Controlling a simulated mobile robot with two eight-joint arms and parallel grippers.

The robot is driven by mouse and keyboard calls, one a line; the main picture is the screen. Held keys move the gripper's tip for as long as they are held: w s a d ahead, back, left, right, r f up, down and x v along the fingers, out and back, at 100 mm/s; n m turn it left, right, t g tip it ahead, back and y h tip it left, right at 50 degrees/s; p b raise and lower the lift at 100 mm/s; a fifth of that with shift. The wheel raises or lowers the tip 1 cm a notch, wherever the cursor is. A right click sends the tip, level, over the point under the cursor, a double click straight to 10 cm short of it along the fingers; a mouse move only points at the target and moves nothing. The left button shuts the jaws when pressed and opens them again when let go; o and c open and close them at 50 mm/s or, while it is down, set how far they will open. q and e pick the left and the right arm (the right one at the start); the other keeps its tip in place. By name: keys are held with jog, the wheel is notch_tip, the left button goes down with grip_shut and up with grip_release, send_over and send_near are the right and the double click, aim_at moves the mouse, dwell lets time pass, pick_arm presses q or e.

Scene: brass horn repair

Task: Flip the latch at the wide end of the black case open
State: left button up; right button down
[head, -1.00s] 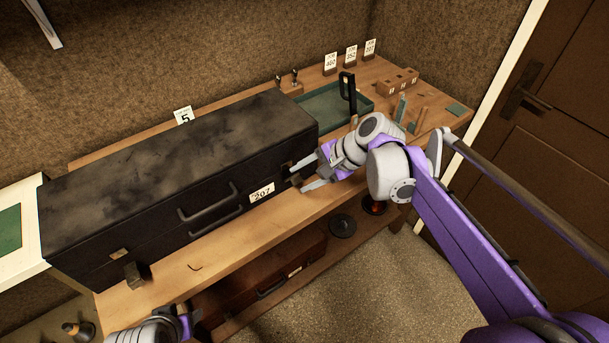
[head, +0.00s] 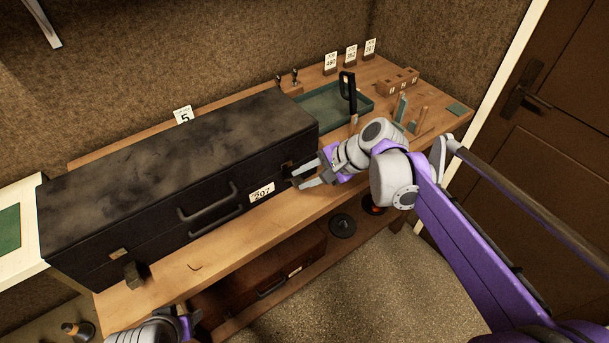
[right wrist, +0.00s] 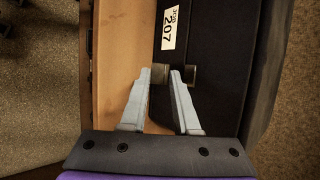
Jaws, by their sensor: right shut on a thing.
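The long black case (head: 165,175) lies shut on the workbench, with a handle (head: 210,204) and a white 207 tag (head: 262,192) on its front. My right gripper (head: 296,178) is at the front face near the case's right end. It is shut on the latch (right wrist: 162,58) there, which shows at the fingertips in the right wrist view; the fingers partly hide it. At the left end, a brass plate (head: 120,253) shows, with a dark latch block (head: 134,275) sticking out below it. My left gripper (head: 190,322) is at the bottom edge, partly cut off.
A green tray (head: 330,108), a black-handled tool (head: 349,92) and small wooden blocks (head: 398,82) stand on the bench to the right of the case. A reddish-brown case (head: 265,275) lies on the shelf below. A strip of bare bench runs before the black case.

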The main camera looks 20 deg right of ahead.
jog(key=shift+s+d+f+t+y+b, duration=0.2)
jog(key=shift+s+f+t+y+b, duration=0.25)
jog(key=shift+f+t+b, duration=0.35)
jog(key=shift+s+d+f+n+t+y+b, duration=0.15)
jog(key=shift+s+f+n+t+y+b, duration=0.2)
jog(key=shift+f+n+t+y+b, duration=0.45)
jog(key=shift+s+f+n+t+y+b, duration=0.15)
jog(key=shift+f+t+y+b, duration=0.3)
jog(key=shift+t+b, duration=0.6)
jog(key=shift+s+f+n+t+y+b, duration=0.15)
jog(key=shift+f+t+y+b, duration=0.15)
jog(key=shift+f+t+b, duration=0.65)
jog(key=shift+r, duration=0.35)
jog(key=c, duration=0.8)
grip_release()
jog(key=shift+w, duration=0.1)
jog(key=shift+o, duration=0.2)
jog(key=shift+d+r, duration=0.1)
jog(key=v, duration=1)
jog(key=shift+s+d, duration=0.25)
